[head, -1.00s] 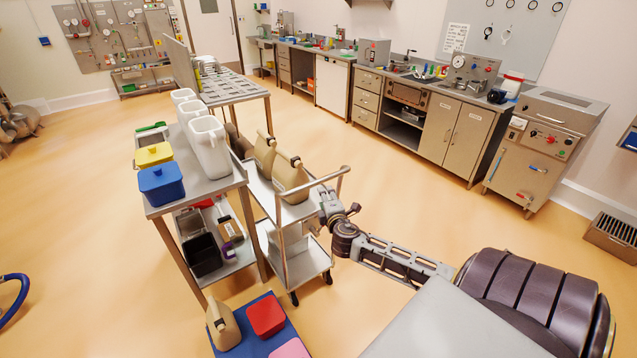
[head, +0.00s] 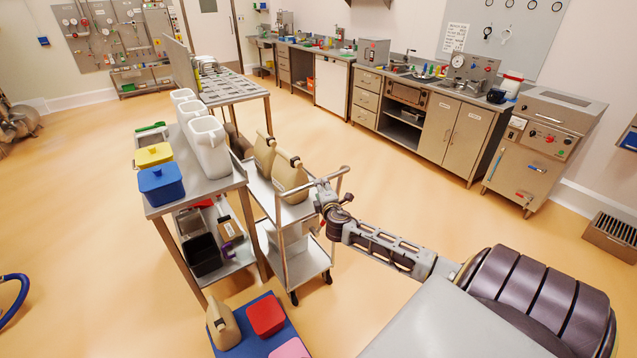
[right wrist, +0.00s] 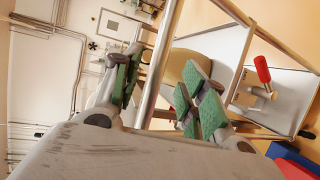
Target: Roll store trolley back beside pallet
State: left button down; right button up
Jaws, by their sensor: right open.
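The store trolley (head: 305,266) stands beside a steel table, with beige jerrycans (head: 290,177) on its top shelf. Its tubular push handle (head: 332,176) is at the near right end. My right gripper (head: 318,190) is at this handle end, its fingers partly hidden in the head view. In the right wrist view its green-padded fingers (right wrist: 160,88) are apart, with a grey trolley tube (right wrist: 160,62) running between them; contact cannot be told. A low blue pallet (head: 284,335) lies on the floor in front, bearing a beige jerrycan, a red tub and a pink one. My left gripper is out of view.
The steel table (head: 222,185) carries white jugs and blue and yellow tubs, close along the trolley's left side. A slatted table (head: 235,92) stands behind. Counters (head: 448,140) line the far wall. The floor right of the trolley is open (head: 430,215). A blue hose (head: 14,300) lies far left.

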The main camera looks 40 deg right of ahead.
jog(key=shift+x, duration=3.5)
grip_shut()
